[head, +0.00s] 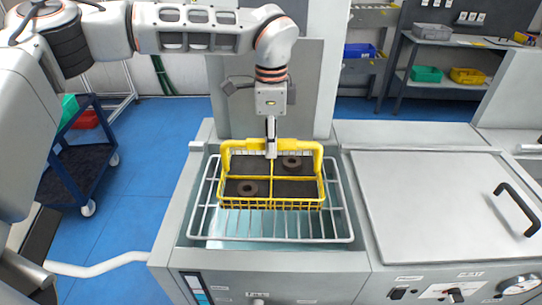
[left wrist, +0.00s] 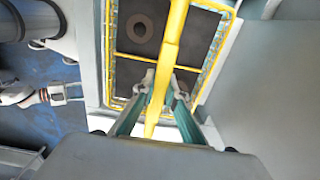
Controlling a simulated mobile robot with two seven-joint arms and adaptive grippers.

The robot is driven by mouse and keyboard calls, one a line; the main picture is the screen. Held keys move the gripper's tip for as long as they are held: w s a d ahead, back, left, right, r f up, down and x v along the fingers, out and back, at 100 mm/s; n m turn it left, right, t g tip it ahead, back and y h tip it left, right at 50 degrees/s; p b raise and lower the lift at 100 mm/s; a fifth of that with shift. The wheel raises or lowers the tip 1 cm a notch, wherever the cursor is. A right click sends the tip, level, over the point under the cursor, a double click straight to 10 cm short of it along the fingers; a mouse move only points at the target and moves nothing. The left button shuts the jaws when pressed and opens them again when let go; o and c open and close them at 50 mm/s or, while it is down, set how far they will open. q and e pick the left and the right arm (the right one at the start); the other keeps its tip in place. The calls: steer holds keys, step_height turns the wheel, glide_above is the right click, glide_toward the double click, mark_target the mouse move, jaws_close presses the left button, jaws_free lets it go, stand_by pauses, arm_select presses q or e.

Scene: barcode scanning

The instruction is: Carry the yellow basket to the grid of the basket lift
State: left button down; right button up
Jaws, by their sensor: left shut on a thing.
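The yellow basket (head: 273,203) is over the middle of the light wire grid (head: 337,222) of the basket lift, in the head view. It looks level; I cannot tell whether its bottom touches the grid. My left gripper (head: 271,150) points down and is shut on the basket's yellow handle, which also shows in the left wrist view (left wrist: 172,45). Two dark ring-shaped parts lie in separate compartments of the basket, one front left (head: 248,188) and one back right (head: 291,162). My right gripper (left wrist: 72,92) appears small at the left of the left wrist view; its fingers are unclear.
The grid hangs over an open tank (head: 192,225) with a tall grey column (head: 316,90) behind. A closed lid (head: 430,195) with a black handle is to the right. A blue cart (head: 75,172) stands at left. Shelves with bins (head: 427,74) are at the back right.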

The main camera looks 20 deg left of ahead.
mark_target(271, 177)
arm_select(q)
step_height(271, 177, down, 4)
steer(key=shift+r, duration=0.1)
stand_by(0.4)
steer(key=c, duration=2.1)
jaws_free()
steer(key=shift+f, duration=0.2)
steer(key=shift+o, duration=0.3)
steer(key=shift+r, duration=0.15)
step_height(271, 177, up, 11)
steer(key=shift+b, duration=0.5)
steer(key=shift+r, duration=0.5)
